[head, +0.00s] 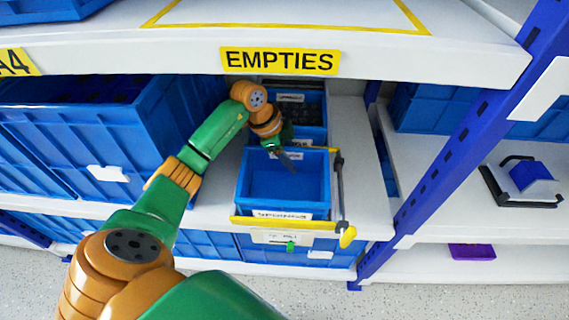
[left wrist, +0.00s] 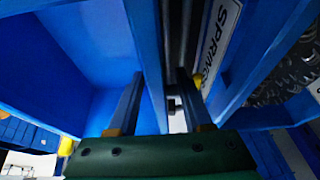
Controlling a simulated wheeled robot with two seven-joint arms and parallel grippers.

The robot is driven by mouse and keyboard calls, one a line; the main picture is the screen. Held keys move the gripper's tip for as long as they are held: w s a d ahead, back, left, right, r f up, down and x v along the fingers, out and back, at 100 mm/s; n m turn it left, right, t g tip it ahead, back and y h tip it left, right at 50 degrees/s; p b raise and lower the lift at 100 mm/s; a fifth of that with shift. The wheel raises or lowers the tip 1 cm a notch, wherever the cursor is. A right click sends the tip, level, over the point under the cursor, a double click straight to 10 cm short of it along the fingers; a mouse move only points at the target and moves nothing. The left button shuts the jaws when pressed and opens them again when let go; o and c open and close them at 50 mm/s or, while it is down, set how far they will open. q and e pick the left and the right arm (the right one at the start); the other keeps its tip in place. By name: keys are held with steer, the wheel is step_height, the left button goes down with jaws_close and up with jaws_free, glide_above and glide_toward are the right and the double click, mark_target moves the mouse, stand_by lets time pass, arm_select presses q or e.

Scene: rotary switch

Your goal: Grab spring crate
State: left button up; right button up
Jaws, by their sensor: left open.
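An empty blue crate (head: 243,188) with an upside-down label on its front stands on the shelf under the EMPTIES sign. Behind it is another blue crate (head: 319,112). In the left wrist view, the label on the rear crate (left wrist: 217,40) begins "SPRING", and metal springs (left wrist: 290,75) show in it at the right. My left gripper (head: 284,156) is at the empty crate's far rim, pointing down. In the left wrist view its open fingers (left wrist: 158,88) appear to straddle the wall between the empty interior and the dark gap; contact cannot be told.
A large blue bin (head: 140,130) stands close on the left, beside my arm. The upper shelf edge with the EMPTIES sign (head: 280,61) hangs above the crates. A yellow-tipped lever (head: 346,236) is at the empty crate's right. A blue post (head: 450,160) stands farther right.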

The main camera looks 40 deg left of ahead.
arm_select(q)
steer(key=shift+f, duration=0.15)
jaws_close()
steer(key=shift+f, duration=0.1)
stand_by(1.4)
